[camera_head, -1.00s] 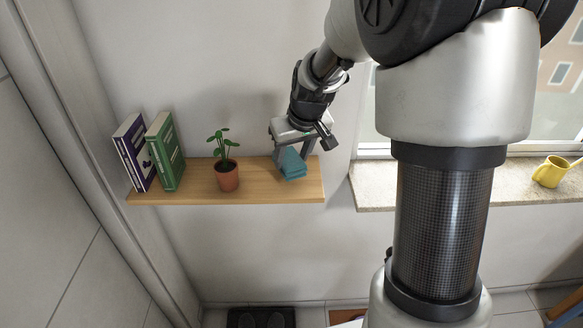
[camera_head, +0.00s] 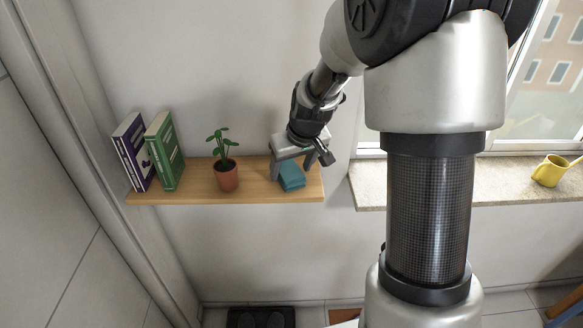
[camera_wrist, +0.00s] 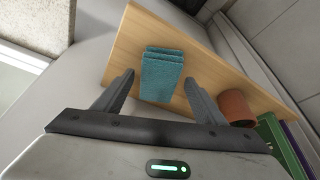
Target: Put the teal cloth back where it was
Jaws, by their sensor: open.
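The folded teal cloth (camera_head: 291,177) lies on the right part of the wooden shelf (camera_head: 260,193). My gripper (camera_head: 300,170) is over the right end of the shelf, at the cloth. It also shows in the wrist view (camera_wrist: 160,88), with its two fingers spread apart and a gap on each side of the cloth. Part of the cloth is hidden behind my gripper in the head view.
A potted plant (camera_head: 226,177) stands left of the cloth on the shelf. A green book (camera_head: 165,152) and a purple book (camera_head: 134,152) stand at its left end.

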